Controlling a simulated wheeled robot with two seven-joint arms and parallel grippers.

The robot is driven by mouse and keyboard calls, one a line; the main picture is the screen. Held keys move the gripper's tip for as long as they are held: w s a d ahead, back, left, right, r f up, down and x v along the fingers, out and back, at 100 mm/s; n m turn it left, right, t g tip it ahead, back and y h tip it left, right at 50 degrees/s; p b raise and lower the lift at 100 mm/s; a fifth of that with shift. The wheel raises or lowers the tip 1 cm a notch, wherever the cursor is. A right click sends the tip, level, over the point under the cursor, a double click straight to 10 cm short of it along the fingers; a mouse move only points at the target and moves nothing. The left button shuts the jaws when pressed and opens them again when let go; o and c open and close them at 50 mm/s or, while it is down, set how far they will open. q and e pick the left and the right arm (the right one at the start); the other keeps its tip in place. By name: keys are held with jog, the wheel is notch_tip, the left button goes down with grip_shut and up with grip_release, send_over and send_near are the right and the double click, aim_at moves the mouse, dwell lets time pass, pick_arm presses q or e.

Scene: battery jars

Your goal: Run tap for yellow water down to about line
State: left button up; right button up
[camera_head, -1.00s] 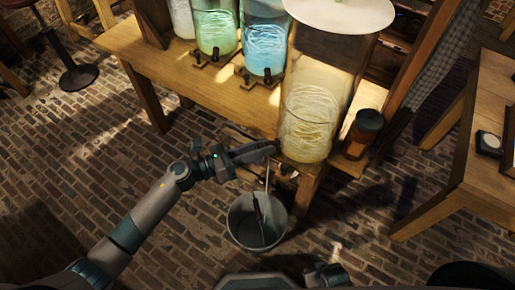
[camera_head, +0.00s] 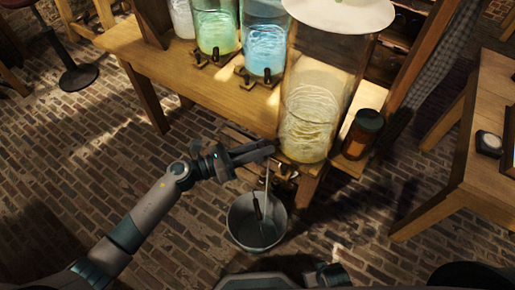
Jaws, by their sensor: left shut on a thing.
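The large glass jar (camera_head: 308,115) with pale yellow water stands at the table's front corner under a white round lid (camera_head: 340,12). A dark band rings it above the water, but I cannot make out a marked line. My left gripper (camera_head: 268,150) is shut at the jar's lower left, on the tap, which it mostly hides. A thin pale stream (camera_head: 267,180) drops from there into a grey bucket (camera_head: 234,222) on the floor. A dark stick-like thing shows inside the bucket. My right gripper is not in view.
A green-water jar (camera_head: 215,30) and a blue-water jar (camera_head: 264,45) with dark taps stand farther back on the wooden table (camera_head: 165,60). A dark-lidded amber jar (camera_head: 362,135) stands right of the yellow one. Brick floor is open at left.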

pick_arm(q)
jog(key=shift+f+m+b, duration=0.25)
jog(key=shift+m+b, duration=0.85)
jog(key=shift+b, duration=0.3)
jog(key=m+b, duration=0.3)
jog(key=b, duration=0.1)
jog(key=shift+m, duration=0.3)
jog(key=shift+r+m+b, duration=0.1)
jog(key=shift+m+b, duration=0.4)
jog(key=shift+r, duration=0.1)
jog(key=shift+m+b, duration=0.9)
jog(key=shift+b, duration=0.15)
jog(key=shift+m+b, duration=0.4)
jog(key=shift+b, duration=0.05)
jog(key=shift+r, duration=0.1)
